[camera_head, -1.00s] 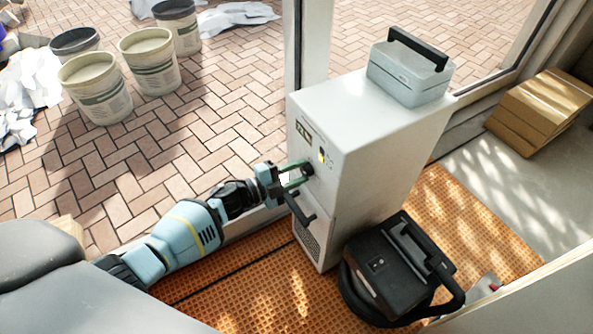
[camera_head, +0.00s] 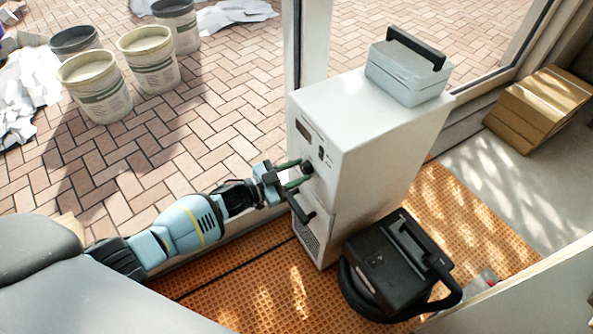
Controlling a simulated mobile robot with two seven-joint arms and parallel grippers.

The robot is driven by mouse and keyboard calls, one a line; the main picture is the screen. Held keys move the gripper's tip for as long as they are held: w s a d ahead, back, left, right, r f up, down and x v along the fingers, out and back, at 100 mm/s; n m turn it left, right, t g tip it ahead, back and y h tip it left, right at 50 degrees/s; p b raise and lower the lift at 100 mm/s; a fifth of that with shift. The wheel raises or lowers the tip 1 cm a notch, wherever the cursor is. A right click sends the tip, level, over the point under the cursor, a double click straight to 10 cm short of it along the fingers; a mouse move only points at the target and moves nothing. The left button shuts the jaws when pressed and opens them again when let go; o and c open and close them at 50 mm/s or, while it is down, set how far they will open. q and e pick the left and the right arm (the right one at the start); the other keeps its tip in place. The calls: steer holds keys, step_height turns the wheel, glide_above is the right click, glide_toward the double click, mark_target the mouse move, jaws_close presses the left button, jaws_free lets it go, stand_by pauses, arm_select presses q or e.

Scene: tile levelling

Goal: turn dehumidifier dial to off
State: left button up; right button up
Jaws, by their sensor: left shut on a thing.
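The white dehumidifier (camera_head: 378,140) stands upright on the orange mat. Its dark dial (camera_head: 307,167) is on the front face that looks to the left, below a small dark display (camera_head: 304,131). A dark switch or indicator (camera_head: 321,154) beside the display is unlit. My left gripper (camera_head: 301,174) reaches in from the left, with its green fingers shut on the dial, which they partly hide. The dial's pointer and markings are too small to read. My right gripper is not in view.
A black handle (camera_head: 300,208) juts from the front just below my left gripper. A grey case (camera_head: 408,75) sits on top of the dehumidifier. A black vacuum-like unit (camera_head: 400,265) stands close at its right. Buckets (camera_head: 95,88) stand on the paving, left.

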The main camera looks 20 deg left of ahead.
arm_select(q)
steer(key=shift+n, duration=0.7)
steer(key=o, duration=1)
steer(key=p+v, duration=0.1)
steer(key=v, duration=0.6)
steer(key=shift+s+a, duration=0.25)
steer(key=shift+s, duration=0.05)
